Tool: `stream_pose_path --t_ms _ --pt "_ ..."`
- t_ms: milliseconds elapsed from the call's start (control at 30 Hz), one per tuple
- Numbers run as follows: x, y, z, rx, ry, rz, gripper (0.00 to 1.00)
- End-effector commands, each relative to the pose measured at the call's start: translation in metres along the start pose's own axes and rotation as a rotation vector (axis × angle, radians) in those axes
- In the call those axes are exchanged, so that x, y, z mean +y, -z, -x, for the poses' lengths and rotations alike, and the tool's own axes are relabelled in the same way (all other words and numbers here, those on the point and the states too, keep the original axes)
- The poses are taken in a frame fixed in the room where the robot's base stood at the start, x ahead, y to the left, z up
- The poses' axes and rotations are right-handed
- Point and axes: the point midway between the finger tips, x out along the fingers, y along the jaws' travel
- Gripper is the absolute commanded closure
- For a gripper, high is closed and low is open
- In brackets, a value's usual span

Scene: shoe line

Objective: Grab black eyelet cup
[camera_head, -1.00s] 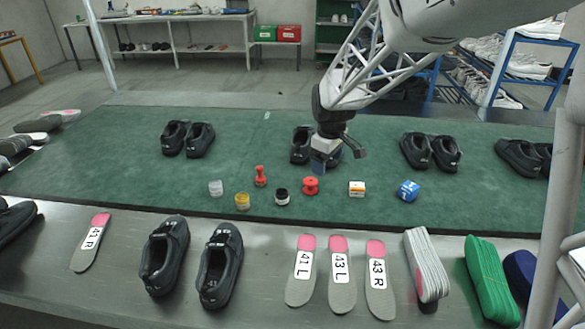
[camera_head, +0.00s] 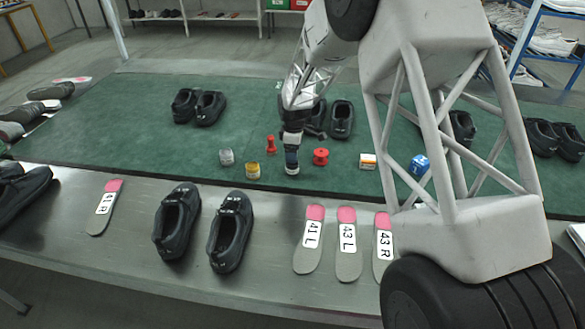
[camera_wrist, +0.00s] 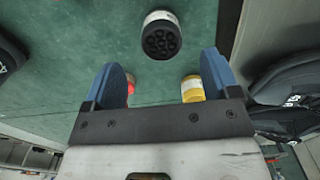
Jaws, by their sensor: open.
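The black eyelet cup (camera_wrist: 160,35), a small pale-walled cup with dark contents, stands on the green mat in the wrist view. It is just beyond my fingertips and roughly centred between them. My gripper (camera_wrist: 158,72) is open, with a blue finger on each side and nothing between them. In the head view my gripper (camera_head: 291,160) points down at the mat between the yellow cup (camera_head: 253,171) and the red spool (camera_head: 320,157).
The yellow cup (camera_wrist: 192,88) and a red item (camera_wrist: 131,86) show near my fingers. Black shoes (camera_head: 198,107) are behind.

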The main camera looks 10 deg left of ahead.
Motion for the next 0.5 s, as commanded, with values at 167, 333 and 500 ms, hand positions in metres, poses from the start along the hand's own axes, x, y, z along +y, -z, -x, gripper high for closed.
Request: stream_pose_path --t_ms 167,333,500 --pt "0.0017 0.0028 -0.0032 0.000 0.000 0.010 0.18" --pt "0.0014 0.0026 -0.0032 0.000 0.001 0.009 0.18" --pt "0.0011 0.0025 -0.0080 0.000 0.001 0.009 0.18"
